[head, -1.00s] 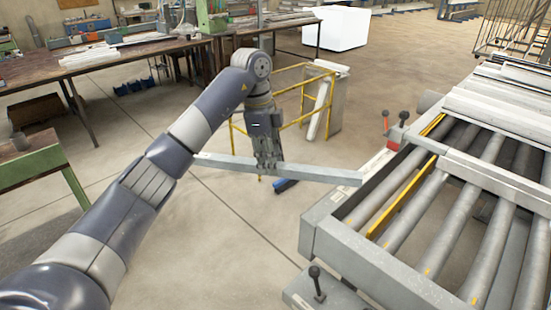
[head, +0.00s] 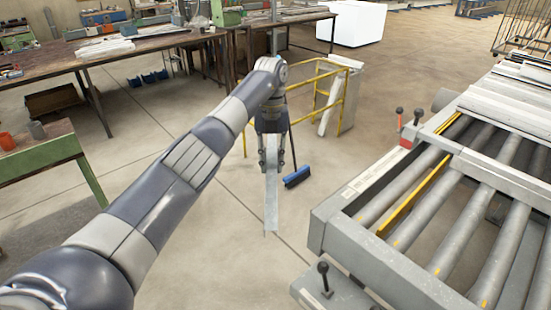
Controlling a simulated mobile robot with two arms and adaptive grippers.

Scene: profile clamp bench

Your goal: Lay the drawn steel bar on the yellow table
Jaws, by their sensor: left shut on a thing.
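The drawn steel bar (head: 271,205) is a long pale grey bar in the middle of the head view, held above the concrete floor. My left gripper (head: 271,160) points down and is shut on the bar, with a finger on each side of it. The bar's near end points towards me; its far part is hidden behind the gripper. I cannot make out a yellow table in this view. My right gripper is not in view.
A grey roller conveyor (head: 335,215) with upright levers fills the right side. A yellow railing (head: 341,100) and a blue broom head (head: 297,177) are behind the gripper. A green-framed bench (head: 62,150) stands at left, brown workbenches (head: 120,60) behind. Floor below the bar is clear.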

